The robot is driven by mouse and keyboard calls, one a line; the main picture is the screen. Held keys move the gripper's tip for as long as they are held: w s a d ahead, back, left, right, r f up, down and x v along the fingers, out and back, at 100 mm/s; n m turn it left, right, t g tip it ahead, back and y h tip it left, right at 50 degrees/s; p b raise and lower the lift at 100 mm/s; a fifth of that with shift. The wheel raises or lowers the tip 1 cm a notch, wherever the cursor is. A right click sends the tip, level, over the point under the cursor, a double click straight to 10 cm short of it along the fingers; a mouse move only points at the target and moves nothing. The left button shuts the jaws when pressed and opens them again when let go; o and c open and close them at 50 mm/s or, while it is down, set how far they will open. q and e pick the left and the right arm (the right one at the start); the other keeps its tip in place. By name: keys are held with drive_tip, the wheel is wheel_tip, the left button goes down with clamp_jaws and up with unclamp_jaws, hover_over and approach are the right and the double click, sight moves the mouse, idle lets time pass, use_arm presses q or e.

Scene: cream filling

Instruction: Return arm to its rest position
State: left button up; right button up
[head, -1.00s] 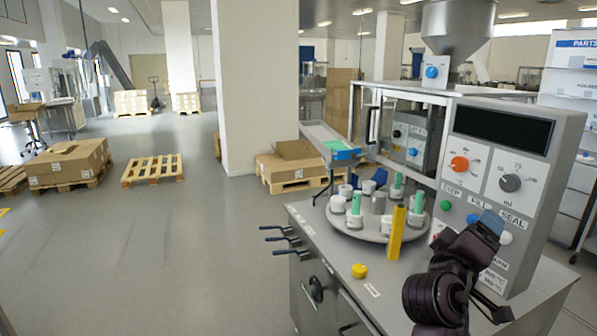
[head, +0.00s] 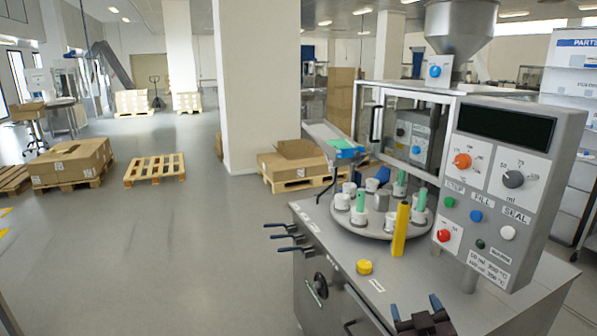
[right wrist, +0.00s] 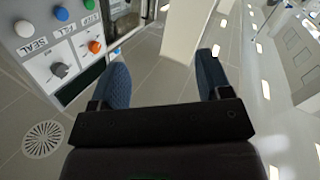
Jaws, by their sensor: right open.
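My right gripper (head: 424,309) is at the bottom edge of the head view, low in front of the filling machine's table. Its two blue-padded fingers are apart with nothing between them. In the right wrist view the same gripper (right wrist: 162,85) shows its fingers wide apart and empty. The control panel (head: 508,185) stands up and to the right of the gripper, with its buttons and knobs unobstructed. It also shows in the right wrist view (right wrist: 55,45), upside down at the upper left. Most of my right arm is out of the head view. My left gripper is not in view.
The machine table (head: 345,265) carries a round turntable (head: 350,220) with several white cups and green tubes. A yellow block (head: 400,230) and a yellow cap (head: 364,267) are near its front. Pallets with boxes (head: 72,162) stand on the open floor at the left.

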drive_tip(key=s+d+f+m+g, duration=0.1)
drive_tip(key=s+d+f+g, duration=0.1)
drive_tip(key=s+f, duration=0.9)
drive_tip(key=s+d+f+m+g, duration=0.1)
drive_tip(key=s+f+g, duration=0.3)
drive_tip(key=s+f, duration=0.7)
drive_tip(key=shift+s+d+f+y, duration=0.35)
drive_tip(key=shift+d+f+y, duration=0.1)
drive_tip(key=shift+d, duration=0.35)
